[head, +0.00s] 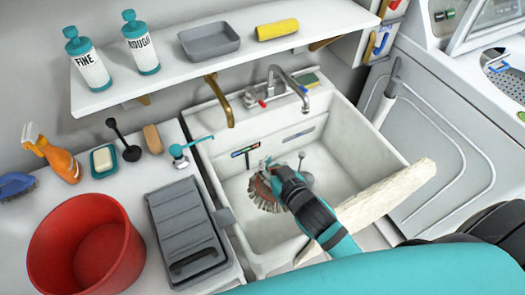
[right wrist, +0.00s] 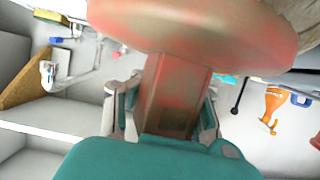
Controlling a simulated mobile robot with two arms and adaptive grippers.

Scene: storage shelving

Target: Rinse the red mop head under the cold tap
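A red-brown round mop head with grey fringe (head: 264,192) is inside the white sink (head: 350,140). In the right wrist view it is a large, faded red disc (right wrist: 190,25) on a squarish stem. My right gripper (head: 272,178) reaches into the sink from the lower right; its fingers (right wrist: 165,105) close on both sides of the stem. The chrome tap (head: 285,78) stands at the back of the sink, with a red-marked handle and a blue-marked one (head: 303,89). The mop head is below and left of its spout. No water shows. My left gripper is out of view.
A brass tap (head: 219,100) hangs at the back left of the sink. A pale, rough bar (head: 385,203) lies across the front right rim. The left counter holds a red tub (head: 88,245), a grey tray (head: 183,225) and an orange spray bottle (head: 55,158).

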